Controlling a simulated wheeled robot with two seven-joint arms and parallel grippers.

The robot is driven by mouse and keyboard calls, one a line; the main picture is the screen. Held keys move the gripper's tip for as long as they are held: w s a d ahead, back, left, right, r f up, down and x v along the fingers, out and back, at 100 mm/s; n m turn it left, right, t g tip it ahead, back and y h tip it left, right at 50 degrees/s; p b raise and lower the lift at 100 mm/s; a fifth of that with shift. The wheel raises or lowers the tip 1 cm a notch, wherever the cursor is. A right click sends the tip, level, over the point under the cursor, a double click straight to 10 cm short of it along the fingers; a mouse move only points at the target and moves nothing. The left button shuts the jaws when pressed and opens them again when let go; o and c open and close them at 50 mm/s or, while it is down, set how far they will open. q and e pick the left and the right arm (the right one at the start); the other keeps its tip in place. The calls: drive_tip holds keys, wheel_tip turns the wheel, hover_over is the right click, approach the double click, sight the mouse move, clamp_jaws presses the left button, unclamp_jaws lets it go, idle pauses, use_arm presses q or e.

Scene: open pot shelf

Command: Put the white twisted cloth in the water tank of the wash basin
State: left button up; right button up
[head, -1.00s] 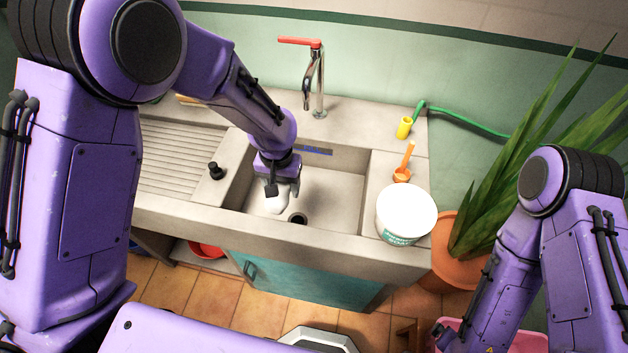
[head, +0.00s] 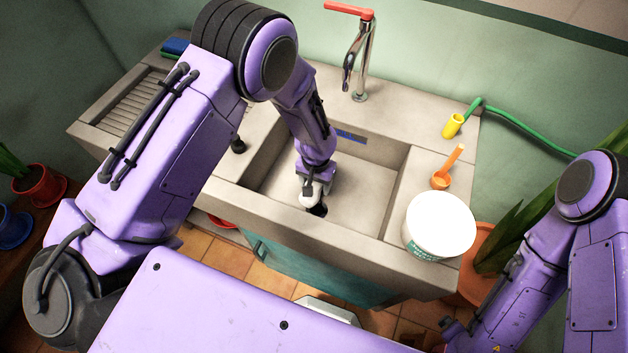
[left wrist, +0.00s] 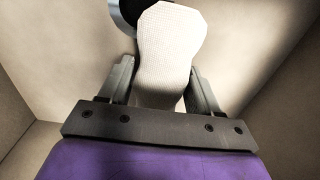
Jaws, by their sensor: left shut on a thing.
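The white twisted cloth (left wrist: 170,55) is between the two fingers of my left gripper (left wrist: 163,86), which is shut on it. Its textured, rounded end sticks out past the fingertips. In the head view the left gripper (head: 316,186) is low inside the sink basin (head: 375,200), near its front wall, with a little of the cloth (head: 308,195) showing beside the dark drain (head: 318,210). I cannot tell whether the cloth touches the basin floor. My right forearm runs out of the bottom of the head view, and its gripper is not seen.
A white tub (head: 438,225), an orange scoop (head: 442,180) and a yellow hose end (head: 453,125) stand on the counter right of the basin. A tap with a red lever (head: 349,10) rises behind. A black knob (head: 238,146) is left. The basin's right part is clear.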

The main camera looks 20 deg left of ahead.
use_arm(q)
drive_tip(key=shift+f, duration=0.1)
drive_tip(key=o, duration=1.2)
drive_tip(key=shift+a, duration=0.1)
wheel_tip(320, 180, up, 12)
drive_tip(key=shift+r+b, duration=0.15)
drive_tip(key=shift+b, duration=0.45)
